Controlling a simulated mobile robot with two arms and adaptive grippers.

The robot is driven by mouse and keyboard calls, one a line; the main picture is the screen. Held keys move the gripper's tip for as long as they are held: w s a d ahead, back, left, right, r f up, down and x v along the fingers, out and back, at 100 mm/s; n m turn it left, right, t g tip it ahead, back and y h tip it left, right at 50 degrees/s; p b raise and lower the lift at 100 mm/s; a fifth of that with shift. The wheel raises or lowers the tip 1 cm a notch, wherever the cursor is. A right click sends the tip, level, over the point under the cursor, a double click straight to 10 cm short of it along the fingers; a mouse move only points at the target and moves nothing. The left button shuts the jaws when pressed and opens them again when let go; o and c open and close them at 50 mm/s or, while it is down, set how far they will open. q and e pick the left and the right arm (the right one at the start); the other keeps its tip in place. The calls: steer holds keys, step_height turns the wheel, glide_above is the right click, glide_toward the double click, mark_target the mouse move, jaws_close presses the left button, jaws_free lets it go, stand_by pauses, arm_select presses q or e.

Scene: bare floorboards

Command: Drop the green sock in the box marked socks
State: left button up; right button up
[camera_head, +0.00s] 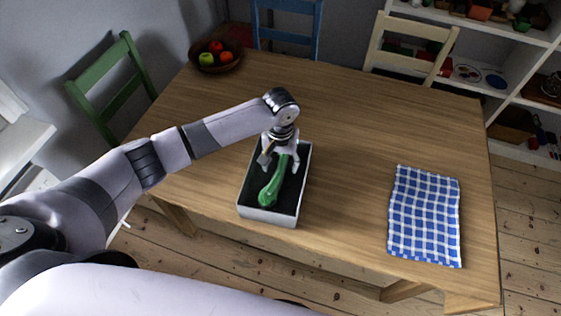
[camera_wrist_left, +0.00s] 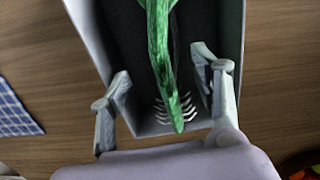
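The green sock (camera_head: 270,190) lies lengthwise inside an open box with pale walls and a dark inside (camera_head: 267,216) on the wooden table. No readable marking shows on the box. My left gripper (camera_head: 279,158) is over the far half of the box, pointing down. In the left wrist view its two fingers (camera_wrist_left: 162,90) stand wide apart, with the sock (camera_wrist_left: 160,50) between them and a gap on each side. Pale curved stripes show beside the sock's end; I cannot tell what they are. My right gripper is not in view.
A blue checked cloth (camera_head: 425,215) lies on the right of the table (camera_head: 345,150). A fruit bowl (camera_head: 216,62) stands at the far left corner. Chairs stand around the left and far sides. Shelves (camera_head: 515,85) are at the right. The middle of the table is clear.

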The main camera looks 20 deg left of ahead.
arm_select(q)
steer(key=o, duration=0.3)
steer(key=shift+o, duration=0.2)
steer(key=shift+r, duration=0.25)
step_height(320, 180, up, 12)
steer(key=shift+f, duration=0.25)
stand_by(0.3)
